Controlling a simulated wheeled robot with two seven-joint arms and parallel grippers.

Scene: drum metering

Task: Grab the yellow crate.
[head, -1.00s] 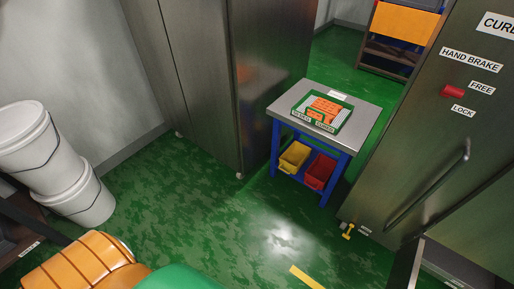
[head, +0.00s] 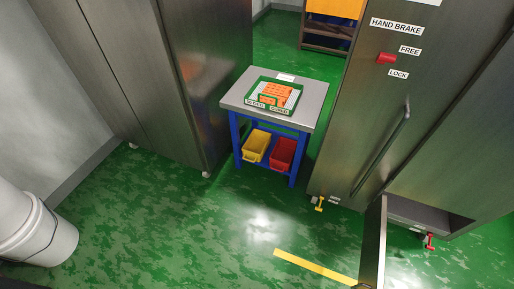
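The yellow crate (head: 256,146) sits on the lower shelf of a small blue-legged table (head: 235,99), under the grey top. It is on the left side of the shelf, beside a red crate (head: 282,153). Its front and open top show between the table legs; the tabletop is above it. Neither of my grippers is in view.
Steel cabinets stand left (head: 180,70) and right (head: 360,120) of the table. An open door (head: 374,245) juts out at lower right. The green floor before the table is clear.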

